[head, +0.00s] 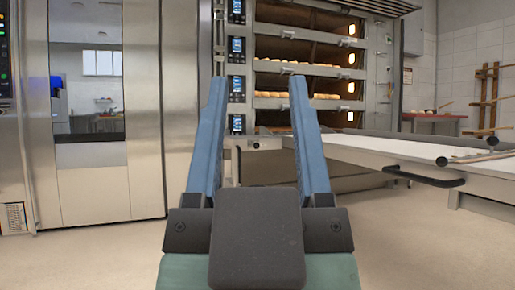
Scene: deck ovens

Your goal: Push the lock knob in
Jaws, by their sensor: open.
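My gripper (257,82) reaches forward in the middle of the head view, with its two blue fingers wide apart and nothing between them. I cannot tell whether this piece is the lock knob. No other knob is clear to me, and my fingers and gripper body hide part of the view.
The deck oven (380,70) stands behind, with bread on several lit decks and small control screens (237,50) on its left. A steel cabinet with a glass door (88,90) stands at left. A black handle (425,178) juts from the table. The floor (110,255) at front left is clear.

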